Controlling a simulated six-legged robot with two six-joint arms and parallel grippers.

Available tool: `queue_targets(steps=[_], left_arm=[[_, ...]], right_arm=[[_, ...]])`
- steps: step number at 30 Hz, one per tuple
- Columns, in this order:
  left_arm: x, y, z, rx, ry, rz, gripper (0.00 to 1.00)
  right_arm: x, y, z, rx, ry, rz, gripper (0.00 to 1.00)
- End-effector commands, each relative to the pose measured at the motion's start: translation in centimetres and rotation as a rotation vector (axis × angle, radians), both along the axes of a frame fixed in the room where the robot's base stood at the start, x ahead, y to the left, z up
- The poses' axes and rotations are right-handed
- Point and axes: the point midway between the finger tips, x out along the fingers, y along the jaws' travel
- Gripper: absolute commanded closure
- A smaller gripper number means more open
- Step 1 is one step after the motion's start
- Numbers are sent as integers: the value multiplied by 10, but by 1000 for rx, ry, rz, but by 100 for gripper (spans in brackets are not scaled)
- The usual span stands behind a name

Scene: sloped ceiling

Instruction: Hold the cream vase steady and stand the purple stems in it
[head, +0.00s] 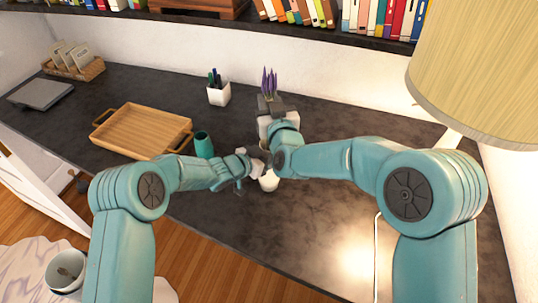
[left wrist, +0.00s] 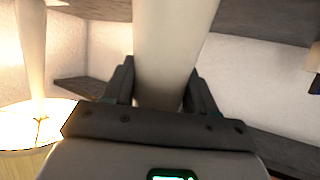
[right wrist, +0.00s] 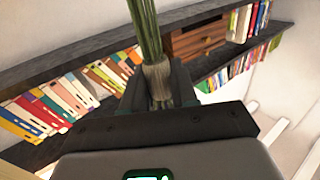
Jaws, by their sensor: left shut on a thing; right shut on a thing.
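The cream vase (head: 269,183) stands near the front edge of the dark desk, partly hidden by my arms. My left gripper (head: 259,168) is shut on it from the left; in the left wrist view the pale vase (left wrist: 172,45) fills the space between the fingers (left wrist: 160,95). The purple stems (head: 269,80) point upward in my right gripper (head: 270,102), behind the vase and apart from it. In the right wrist view the green stems (right wrist: 146,30) run up from a pale bound base between the shut fingers (right wrist: 158,90).
A teal cup (head: 203,145) and a wooden tray (head: 122,131) stand left of the vase. A white pen pot (head: 219,95) stands left of the stems. A lampshade (head: 478,75) hangs over the right side. A bookshelf (head: 200,15) runs along the back.

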Motion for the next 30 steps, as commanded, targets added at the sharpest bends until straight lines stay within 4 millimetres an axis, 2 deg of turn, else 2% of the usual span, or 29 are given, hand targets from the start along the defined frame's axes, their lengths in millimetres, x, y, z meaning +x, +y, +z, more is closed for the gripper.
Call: queue_targets(steps=[3, 4, 6, 17, 20, 30], left_arm=[[0, 0, 0, 0, 0, 0, 92], [0, 0, 0, 0, 0, 0, 92], [0, 0, 0, 1, 1, 0, 92], [0, 0, 0, 1, 1, 0, 92], [0, 0, 0, 1, 1, 0, 92], [0, 0, -1, 1, 1, 0, 92]], right_arm=[[0, 0, 0, 0, 0, 0, 100], [0, 0, 0, 0, 0, 0, 62], [0, 0, 0, 0, 0, 0, 42], [-5, -1, 0, 0, 2, 1, 42], [-17, -4, 1, -1, 1, 1, 42], [-88, -21, 1, -1, 2, 2, 42]])
